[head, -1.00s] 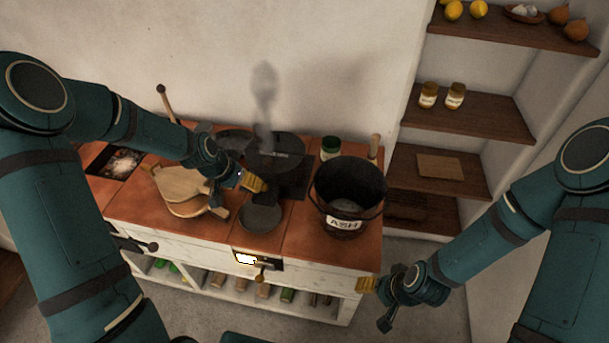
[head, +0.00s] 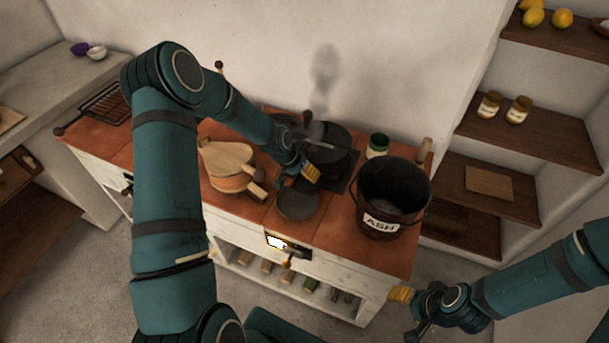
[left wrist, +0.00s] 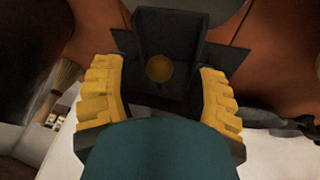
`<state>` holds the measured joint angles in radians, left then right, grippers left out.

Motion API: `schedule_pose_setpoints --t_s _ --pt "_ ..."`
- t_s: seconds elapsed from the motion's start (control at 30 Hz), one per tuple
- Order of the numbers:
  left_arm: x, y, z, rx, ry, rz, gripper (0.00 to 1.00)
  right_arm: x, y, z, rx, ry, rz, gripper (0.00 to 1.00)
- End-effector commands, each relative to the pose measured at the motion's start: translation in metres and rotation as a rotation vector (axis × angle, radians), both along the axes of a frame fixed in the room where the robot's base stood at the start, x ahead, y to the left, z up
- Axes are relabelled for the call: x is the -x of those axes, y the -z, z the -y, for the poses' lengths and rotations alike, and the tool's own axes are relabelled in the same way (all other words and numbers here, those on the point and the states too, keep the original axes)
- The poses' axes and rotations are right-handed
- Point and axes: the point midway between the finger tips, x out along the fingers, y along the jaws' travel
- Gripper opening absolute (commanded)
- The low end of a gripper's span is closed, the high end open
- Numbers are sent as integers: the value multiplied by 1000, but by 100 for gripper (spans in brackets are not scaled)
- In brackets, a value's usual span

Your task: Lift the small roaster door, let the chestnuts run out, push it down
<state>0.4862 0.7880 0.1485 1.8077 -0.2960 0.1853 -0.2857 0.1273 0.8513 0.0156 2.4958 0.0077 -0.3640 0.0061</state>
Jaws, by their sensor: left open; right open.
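The roaster (head: 336,150) is a dark round drum on the tiled counter, partly hidden behind my left gripper. In the left wrist view its dark chute with the small door (left wrist: 163,38) carries a round brown knob (left wrist: 159,68). My left gripper (head: 306,174) is at the roaster's front, open. Its yellow fingers (left wrist: 160,98) stand on either side of the knob, apart from it. A dark round pan (head: 298,204) sits below the chute. I see no chestnuts. My right gripper (head: 408,312) is open and empty, off the counter's front right corner.
A dark ash bucket (head: 391,190) stands right of the roaster, with a green-lidded jar (head: 377,147) behind. Smoke (head: 326,75) rises behind the roaster. Shelves (head: 530,140) fill the right wall. The floor in front is clear.

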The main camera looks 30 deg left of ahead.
Motion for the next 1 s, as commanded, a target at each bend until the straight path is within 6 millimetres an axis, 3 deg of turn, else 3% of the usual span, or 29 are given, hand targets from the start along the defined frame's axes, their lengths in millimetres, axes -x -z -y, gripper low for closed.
schedule_pose_setpoints --t_s 0.2,0.47,0.5,0.67,1.0 --pt "-4 13 3 0 0 -1 58 0 1 0 0 0 -1 64" --pt "-5 13 3 0 0 -1 58 0 1 0 0 0 -1 64" --pt "-5 13 3 0 0 0 54 0 1 0 0 0 -1 64" --pt "-5 13 3 0 0 0 0 0 1 0 0 0 -1 64" --pt "-4 11 3 0 0 -1 0 0 1 0 0 0 -1 64"
